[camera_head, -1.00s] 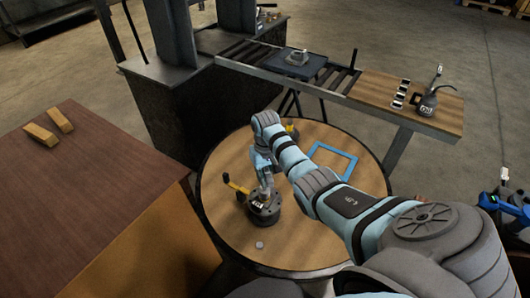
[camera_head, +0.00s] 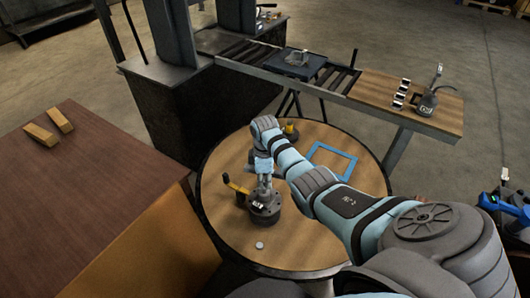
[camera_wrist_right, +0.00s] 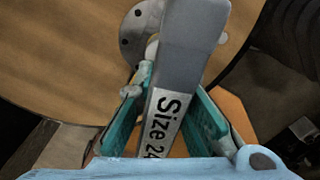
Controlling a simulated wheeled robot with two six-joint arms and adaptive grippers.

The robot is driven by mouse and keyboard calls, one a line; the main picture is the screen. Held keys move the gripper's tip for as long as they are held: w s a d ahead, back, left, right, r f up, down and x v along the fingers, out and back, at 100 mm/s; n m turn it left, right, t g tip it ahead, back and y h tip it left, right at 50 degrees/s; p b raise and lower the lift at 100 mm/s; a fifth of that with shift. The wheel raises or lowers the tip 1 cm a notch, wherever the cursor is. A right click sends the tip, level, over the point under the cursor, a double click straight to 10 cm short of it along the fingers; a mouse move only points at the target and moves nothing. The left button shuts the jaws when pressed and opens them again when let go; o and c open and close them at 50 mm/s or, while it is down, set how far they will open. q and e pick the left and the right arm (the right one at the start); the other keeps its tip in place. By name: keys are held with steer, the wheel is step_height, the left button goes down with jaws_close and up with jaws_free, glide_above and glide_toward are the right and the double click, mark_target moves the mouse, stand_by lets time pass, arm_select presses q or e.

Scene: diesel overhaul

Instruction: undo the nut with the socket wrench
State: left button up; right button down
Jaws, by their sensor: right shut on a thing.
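My right gripper (camera_head: 264,183) points down at the dark grey round fixture (camera_head: 270,216) on the round table. In the right wrist view its teal fingers (camera_wrist_right: 170,95) are shut on the socket wrench (camera_wrist_right: 186,50), a grey tool with a white "Size 24" label. The wrench's far end reaches over a grey flange with holes (camera_wrist_right: 132,24), which it partly covers. In the head view a white label (camera_head: 257,205) shows just below the gripper. I cannot make out the nut. My left gripper is not in view.
A yellow handle (camera_head: 237,187) sticks out left of the fixture. The round wooden table (camera_head: 225,225) also holds a blue frame (camera_head: 331,161) and a small light disc (camera_head: 259,245). A brown bench (camera_head: 90,190) stands left, and a roller table with an oil can (camera_head: 427,103) stands behind.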

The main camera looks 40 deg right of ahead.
steer(key=n, duration=0.6)
steer(key=shift+n, duration=0.4)
steer(key=n, duration=0.3)
steer(key=shift+a+r, duration=0.1)
steer(key=n, duration=0.3)
steer(key=shift+n, duration=0.3)
steer(key=n, duration=0.5)
steer(key=shift+r, duration=0.8)
steer(key=m, duration=0.3)
steer(key=shift+m, duration=0.3)
steer(key=m, duration=0.3)
steer(key=shift+m, duration=0.4)
steer(key=m, duration=0.3)
steer(key=shift+m, duration=0.4)
steer(key=m, duration=0.7)
steer(key=shift+m, duration=0.3)
steer(key=m, duration=0.3)
steer(key=shift+s+m, duration=0.1)
steer(key=shift+m, duration=0.3)
steer(key=m, duration=0.4)
steer(key=shift+d, duration=0.2)
steer(key=m, duration=0.4)
